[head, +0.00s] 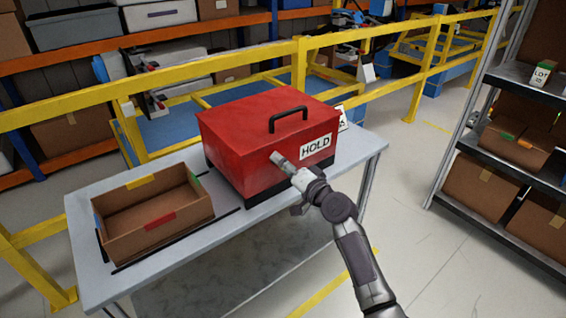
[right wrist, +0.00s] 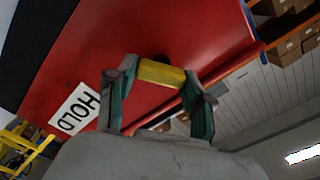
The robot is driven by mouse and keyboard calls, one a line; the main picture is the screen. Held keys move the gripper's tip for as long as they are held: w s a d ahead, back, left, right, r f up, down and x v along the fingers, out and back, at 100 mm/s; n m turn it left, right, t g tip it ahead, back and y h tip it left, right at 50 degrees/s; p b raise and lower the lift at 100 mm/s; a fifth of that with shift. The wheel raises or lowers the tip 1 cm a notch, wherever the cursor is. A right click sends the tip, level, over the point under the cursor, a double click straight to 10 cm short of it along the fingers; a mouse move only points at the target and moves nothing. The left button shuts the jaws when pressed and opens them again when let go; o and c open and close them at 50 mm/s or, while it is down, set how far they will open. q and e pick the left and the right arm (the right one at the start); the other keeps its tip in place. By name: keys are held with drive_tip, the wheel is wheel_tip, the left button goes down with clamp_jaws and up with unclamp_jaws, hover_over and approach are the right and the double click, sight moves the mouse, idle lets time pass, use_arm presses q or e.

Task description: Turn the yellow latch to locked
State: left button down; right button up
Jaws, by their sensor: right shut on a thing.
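The red box (head: 265,125) stands on the grey table with a black handle on top and a white HOLD label (head: 316,146) on its front. My right gripper (head: 279,161) is at the front face, left of the label. In the right wrist view, the yellow latch (right wrist: 162,73) lies between the two fingers of this gripper (right wrist: 158,92), which is shut on it. A dark round spot shows beside the latch on the red face. The gripper hides the latch in the head view. My left gripper is out of view.
An open brown bin (head: 152,207) with coloured tabs stands on the table (head: 85,250) left of the box. A yellow rail (head: 225,75) runs behind the table. A metal shelf (head: 500,172) with cartons stands at the right. Floor between table and shelf is clear.

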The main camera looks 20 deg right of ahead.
drive_tip(key=m+p, duration=0.1)
drive_tip(key=m, duration=0.5)
drive_tip(key=shift+f+p, duration=0.15)
drive_tip(key=shift+p, duration=0.2)
drive_tip(key=shift+m, duration=0.3)
drive_tip(key=o, duration=1.2)
drive_tip(key=shift+c, duration=0.2)
drive_tip(key=v, duration=1.2)
